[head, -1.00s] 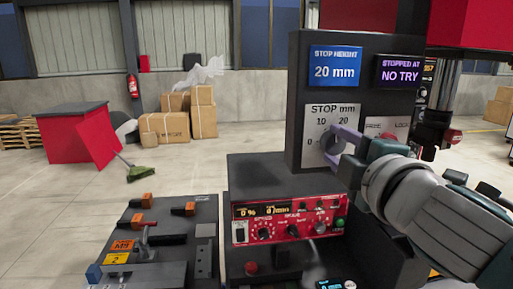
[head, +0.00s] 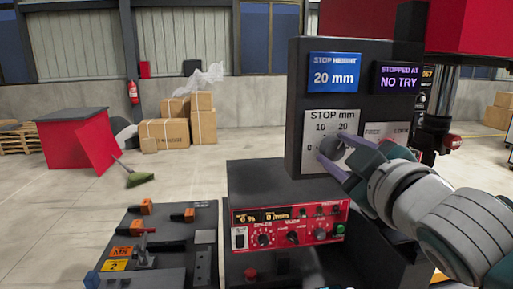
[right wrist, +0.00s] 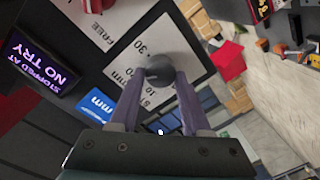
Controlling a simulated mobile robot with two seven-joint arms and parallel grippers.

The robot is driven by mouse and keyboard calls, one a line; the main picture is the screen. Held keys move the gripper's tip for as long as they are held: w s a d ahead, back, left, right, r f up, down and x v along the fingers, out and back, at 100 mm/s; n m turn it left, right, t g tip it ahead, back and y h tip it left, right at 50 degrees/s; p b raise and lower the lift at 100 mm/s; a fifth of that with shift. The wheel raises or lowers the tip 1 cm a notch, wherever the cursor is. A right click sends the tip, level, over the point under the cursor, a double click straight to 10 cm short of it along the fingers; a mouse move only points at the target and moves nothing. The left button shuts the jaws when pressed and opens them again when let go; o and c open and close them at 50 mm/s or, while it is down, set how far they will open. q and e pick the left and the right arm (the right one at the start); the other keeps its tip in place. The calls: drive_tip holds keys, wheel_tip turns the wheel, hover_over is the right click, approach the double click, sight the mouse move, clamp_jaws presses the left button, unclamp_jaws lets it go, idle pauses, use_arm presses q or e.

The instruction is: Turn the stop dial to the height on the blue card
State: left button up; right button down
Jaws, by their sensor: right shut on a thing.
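The blue card (head: 335,72) reads "STOP HEIGHT 20 mm" at the top of the dark panel. Below it is the light "STOP mm" plate (head: 318,116), with 0, 10 and 20 legible; the right wrist view also shows 30. The round grey stop dial (head: 333,146) sits on this plate and also shows in the right wrist view (right wrist: 160,68). My right gripper (head: 336,154) is shut on the dial, a purple finger on each side, and its fingers show in the right wrist view (right wrist: 160,90). The dial's pointer cannot be made out. My left gripper is out of view.
A screen (head: 398,78) right of the card reads "STOPPED AT NO TRY". A partly covered FREE/LOCK plate (head: 385,131) is right of the dial. A red control box (head: 290,224) with knobs is below.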

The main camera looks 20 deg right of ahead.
idle(0.4)
drive_tip(key=shift+c, duration=1.8)
unclamp_jaws()
drive_tip(key=b+v, duration=0.2)
drive_tip(key=v, duration=0.8)
drive_tip(key=shift+b, duration=0.35)
